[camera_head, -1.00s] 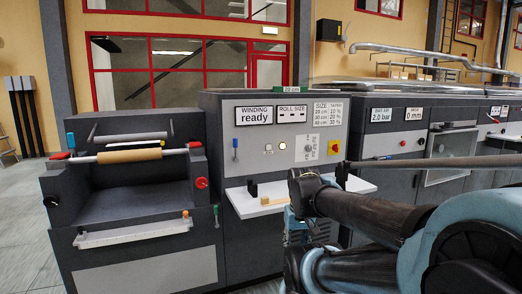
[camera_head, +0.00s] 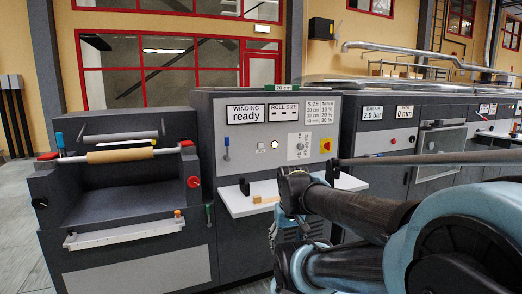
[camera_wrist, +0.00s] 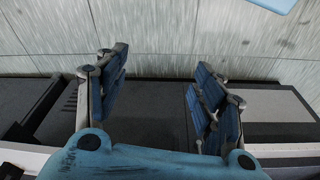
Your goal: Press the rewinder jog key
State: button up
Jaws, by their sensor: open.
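The rewinder's control panel (camera_head: 240,165) is on the grey cabinet in the middle of the head view. It bears a "WINDING ready" display (camera_head: 245,114), a small square key (camera_head: 261,145) and a bright white round button or lamp (camera_head: 275,144) beside it. The small key labels are unreadable, so I cannot tell for certain which one is the jog key. My gripper (camera_wrist: 160,82) is open and empty in the wrist view, pointing down with floor and dark machine parts beneath. In the head view my arm is right of and below the panel, apart from the keys.
A white shelf (camera_head: 239,204) with a wooden block (camera_head: 264,198) sticks out below the panel. The rewinder's roll (camera_head: 120,155) is at left. A yellow-backed red knob (camera_head: 326,145) and a selector dial (camera_head: 299,147) are right of the keys. Open floor lies front left.

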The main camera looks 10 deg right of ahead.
grip_shut()
dwell(1.2)
